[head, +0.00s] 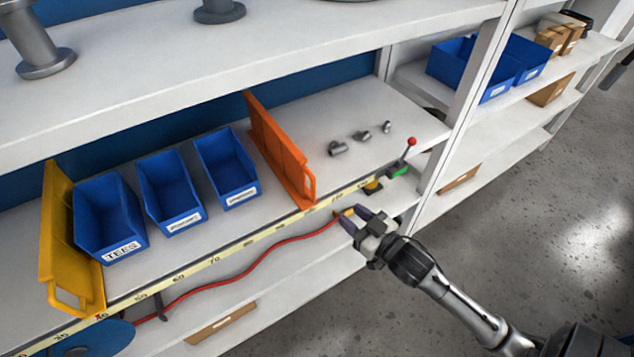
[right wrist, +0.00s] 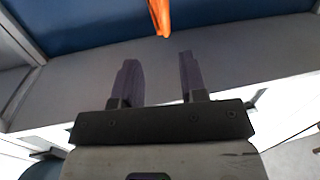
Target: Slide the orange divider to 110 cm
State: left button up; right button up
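The orange divider (head: 281,151) stands upright across the middle shelf, to the right of the blue bins. Its front end has a loop handle (head: 309,187) at the shelf's front edge. A yellow scale strip (head: 247,243) runs along that edge; the numbers beside the divider are too small to read surely. My right gripper (head: 353,219) is in front of the shelf edge, right of and below the handle, apart from it. Its fingers are open and empty. In the right wrist view the divider's orange end (right wrist: 160,16) shows beyond the open fingers (right wrist: 158,80). My left gripper is not in view.
Three blue bins (head: 170,194) stand between a yellow divider (head: 62,245) and the orange one. Small metal fittings (head: 362,136) lie right of the orange divider. A red-knobbed lever (head: 409,145) stands near the shelf's right end. A red hose (head: 255,262) hangs below the edge.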

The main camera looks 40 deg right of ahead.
jog(key=p, duration=0.2)
send_over(313, 200)
jog(key=shift+w+d+r+m+t, duration=0.3)
jog(key=shift+r, duration=0.1)
dwell(0.3)
jog(key=c, duration=0.4)
grip_shut()
